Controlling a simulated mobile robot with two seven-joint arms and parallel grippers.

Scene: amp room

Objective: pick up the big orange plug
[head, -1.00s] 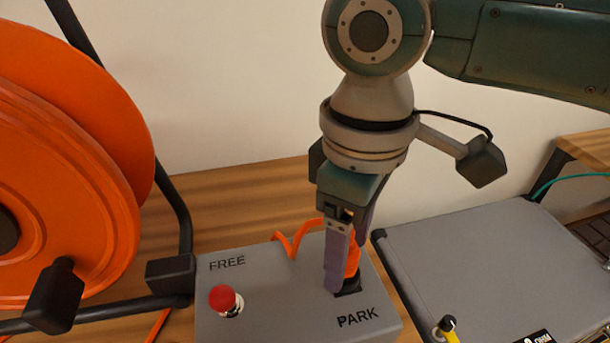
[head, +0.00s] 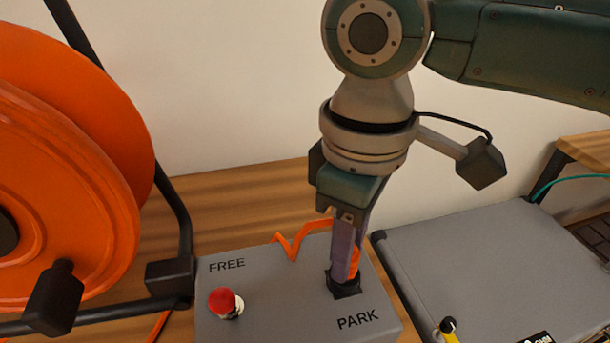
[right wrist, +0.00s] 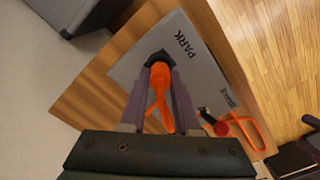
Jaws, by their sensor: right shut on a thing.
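The big orange plug (right wrist: 160,76) stands in the black socket (head: 344,288) by the word PARK on the grey box (head: 285,300). In the head view my right gripper (head: 343,270) points down over this socket, and its fingers hide most of the plug. In the right wrist view the gripper (right wrist: 160,72) has one finger on each side of the plug and is shut on it. The plug's lower end is at the socket; how deep it sits cannot be told. My left gripper is in neither view.
A large orange cable reel (head: 70,180) on a black frame stands at the left. A red knob (head: 225,302) sits under the word FREE on the box. A grey case (head: 490,265) lies at the right. An orange cable (head: 295,243) runs behind the box's top.

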